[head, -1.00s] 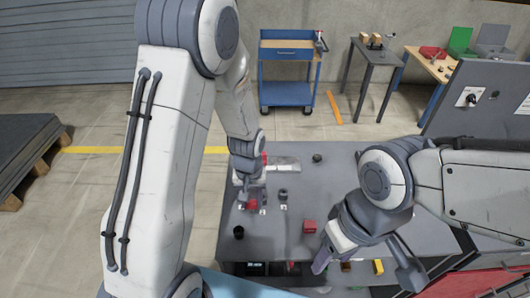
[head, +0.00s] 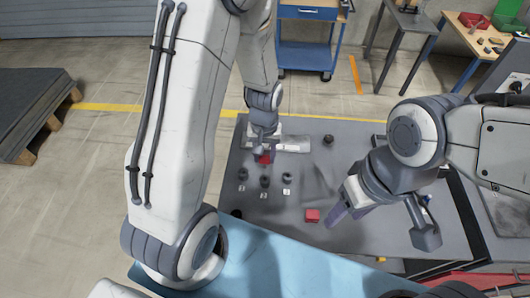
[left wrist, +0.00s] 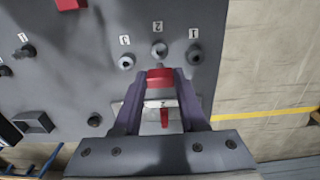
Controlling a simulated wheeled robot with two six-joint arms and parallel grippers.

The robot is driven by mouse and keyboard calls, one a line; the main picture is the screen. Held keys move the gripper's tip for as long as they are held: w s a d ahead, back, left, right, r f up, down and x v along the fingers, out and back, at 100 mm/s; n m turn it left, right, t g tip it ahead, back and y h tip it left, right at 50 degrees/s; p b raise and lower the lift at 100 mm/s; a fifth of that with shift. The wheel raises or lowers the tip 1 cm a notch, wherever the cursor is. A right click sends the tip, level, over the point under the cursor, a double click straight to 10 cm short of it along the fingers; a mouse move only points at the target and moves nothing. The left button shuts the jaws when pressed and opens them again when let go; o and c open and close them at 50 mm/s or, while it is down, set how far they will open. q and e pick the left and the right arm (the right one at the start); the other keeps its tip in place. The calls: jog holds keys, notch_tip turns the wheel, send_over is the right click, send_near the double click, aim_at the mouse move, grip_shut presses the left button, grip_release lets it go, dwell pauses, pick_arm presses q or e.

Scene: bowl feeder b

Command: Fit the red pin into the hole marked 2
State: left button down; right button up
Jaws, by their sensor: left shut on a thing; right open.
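My left gripper (head: 264,150) is shut on a red pin (left wrist: 160,76), gripped between its fingertips in the left wrist view. The pin's lower end is hidden. Three round dark sockets stand in a row on the grey table, with plates reading 3, 2 and 1 from left to right in the left wrist view. The socket marked 2 (left wrist: 159,49) is in the middle, just past the fingertips in that picture; the pin is apart from it. In the head view the gripper is behind the row (head: 264,181). My right gripper (head: 380,222) is open and empty.
A pale plate (head: 292,144) lies behind the left gripper, with another red piece (left wrist: 164,118) seen between the fingers. A red block (head: 312,215) lies near the right gripper. A dark knob (head: 328,139) stands further back. The table's middle is mostly clear.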

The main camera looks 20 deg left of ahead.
aim_at(265, 163)
pick_arm(q)
jog(key=shift+f+b, duration=2.25)
jog(key=shift+f, duration=0.65)
jog(key=shift+f+b, duration=0.75)
jog(key=shift+f, duration=0.85)
dwell(3.5)
